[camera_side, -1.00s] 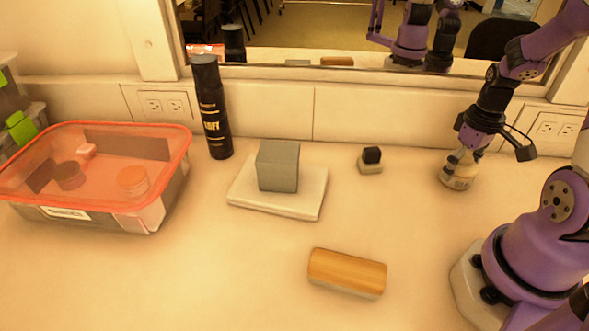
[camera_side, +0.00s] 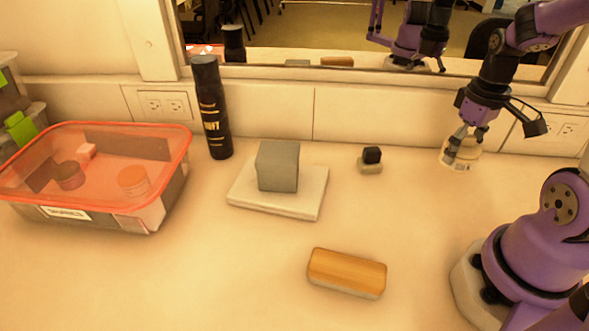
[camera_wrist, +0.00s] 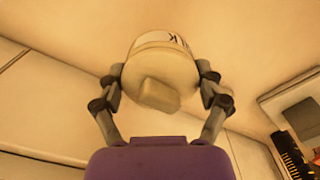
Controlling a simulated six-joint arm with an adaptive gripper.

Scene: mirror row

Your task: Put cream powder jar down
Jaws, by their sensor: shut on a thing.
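The cream powder jar (camera_side: 462,155) is a small pale jar with a label, at the back right near the wall in the side view. In the wrist view the jar (camera_wrist: 165,65) shows its cream lid with a blocky knob, with part of its label beyond. My gripper (camera_side: 456,146) is shut on the jar, with one finger on each side of it in the wrist view (camera_wrist: 160,85). The jar looks about upright. I cannot tell whether its base touches the table.
A small black-topped block (camera_side: 371,160) stands left of the jar. A grey cube (camera_side: 278,166) sits on a white slab (camera_side: 270,206). A mirror (camera_side: 330,40) is behind.

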